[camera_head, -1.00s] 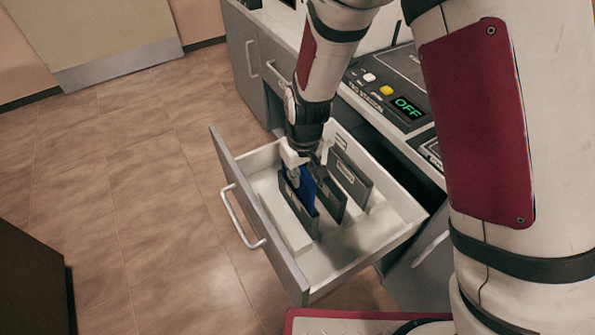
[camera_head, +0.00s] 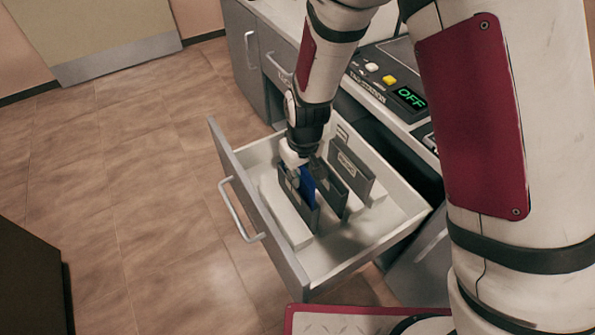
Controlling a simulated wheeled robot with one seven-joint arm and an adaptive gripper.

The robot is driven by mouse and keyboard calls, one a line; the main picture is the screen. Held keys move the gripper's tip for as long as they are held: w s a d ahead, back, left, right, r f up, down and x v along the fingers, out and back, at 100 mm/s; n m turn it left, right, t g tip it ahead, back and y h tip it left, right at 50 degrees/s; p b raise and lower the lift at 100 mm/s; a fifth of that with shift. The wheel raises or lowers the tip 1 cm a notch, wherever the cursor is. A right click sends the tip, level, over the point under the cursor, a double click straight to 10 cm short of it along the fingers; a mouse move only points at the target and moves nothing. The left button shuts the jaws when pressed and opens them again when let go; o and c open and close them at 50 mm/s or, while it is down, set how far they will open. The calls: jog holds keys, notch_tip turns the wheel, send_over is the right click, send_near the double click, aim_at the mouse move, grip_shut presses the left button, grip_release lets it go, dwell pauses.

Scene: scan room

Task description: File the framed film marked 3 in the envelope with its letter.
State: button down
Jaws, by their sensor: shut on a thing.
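My gripper (camera_head: 297,163) points down into the open drawer, shut on the blue framed film (camera_head: 309,185). The film is down in the front grey envelope (camera_head: 307,208), with only a blue part showing above and beside it. The gripper's fingers are partly hidden by the film and envelope. Behind it stand a middle envelope (camera_head: 335,190) and a rear envelope (camera_head: 352,172) with a pale label. The letters on the labels and the mark on the film are too small to read.
The drawer (camera_head: 378,250) is pulled out from the cabinet, with its front panel and handle (camera_head: 240,212) over the floor. Its near right end is clear. A console (camera_head: 385,85) with a yellow button and a green "OFF" display sits above. A dark block (camera_head: 30,275) stands at left.

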jog(key=shift+f+b, duration=0.3)
jog(key=shift+f, duration=0.15)
jog(key=c, duration=1.7)
grip_release()
jog(key=shift+o, duration=0.2)
jog(key=shift+r, duration=0.1)
jog(key=r, duration=0.4)
jog(key=s+r, duration=0.1)
jog(key=r, duration=0.3)
jog(key=d+r, duration=0.1)
jog(key=r, duration=0.2)
jog(key=shift+s+r, duration=0.25)
jog(key=shift+r, duration=0.15)
notch_tip(320, 180, up, 6)
jog(key=p, duration=0.5)
